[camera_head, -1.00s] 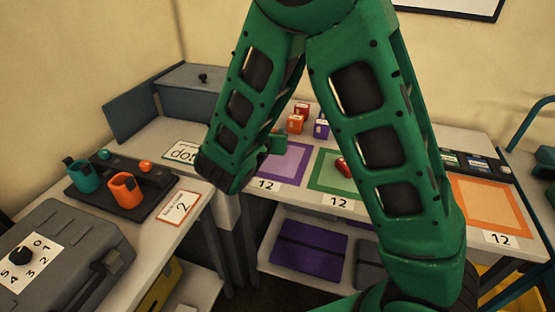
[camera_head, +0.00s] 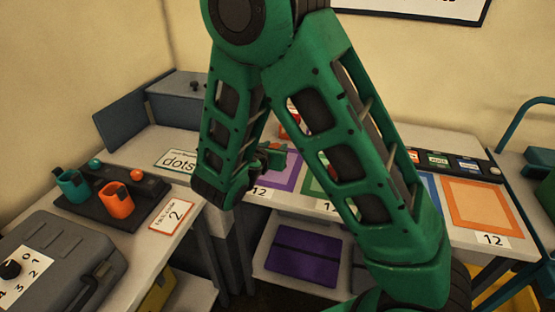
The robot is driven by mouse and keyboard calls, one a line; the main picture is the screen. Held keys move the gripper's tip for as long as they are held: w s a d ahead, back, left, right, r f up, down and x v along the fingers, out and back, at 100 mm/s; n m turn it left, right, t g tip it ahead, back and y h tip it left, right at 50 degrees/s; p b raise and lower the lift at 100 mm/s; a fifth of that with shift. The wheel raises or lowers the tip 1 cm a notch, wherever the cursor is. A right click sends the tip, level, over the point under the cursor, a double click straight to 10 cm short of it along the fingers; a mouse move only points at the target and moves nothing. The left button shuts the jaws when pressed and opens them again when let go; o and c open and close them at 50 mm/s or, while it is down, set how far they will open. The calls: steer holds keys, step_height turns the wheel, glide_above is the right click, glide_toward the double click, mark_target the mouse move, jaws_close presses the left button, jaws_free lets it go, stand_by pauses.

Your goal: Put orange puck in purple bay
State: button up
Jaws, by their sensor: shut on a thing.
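My gripper (camera_head: 268,158) hangs at the end of the folded green arm, in front of the left part of the far table. It is shut on a small orange thing, seemingly the orange puck (camera_head: 276,147), of which only a sliver shows. The purple bay (camera_head: 286,183) is a purple-bordered square on the far table, with a "12" card at its front edge. The gripper is at its left side in the picture, seemingly above the table; the exact height is unclear. My arm hides part of the bay.
An orange-bordered bay (camera_head: 456,208) lies at the right. My arm mostly hides the green bay (camera_head: 309,186) and small blocks behind. On the left table stand an orange cup (camera_head: 120,203), a teal cup (camera_head: 73,187) and a grey case (camera_head: 60,262). A "dots" card (camera_head: 177,161) lies near the corner.

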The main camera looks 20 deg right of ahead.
steer(key=shift+w+d+f, duration=0.25)
steer(key=shift+d+f, duration=0.1)
steer(key=shift+d, duration=0.2)
steer(key=shift+w+d+f, duration=0.25)
steer(key=shift+d+f, duration=0.1)
steer(key=shift+d, duration=0.15)
steer(key=shift+f, duration=2)
steer(key=o, duration=1.1)
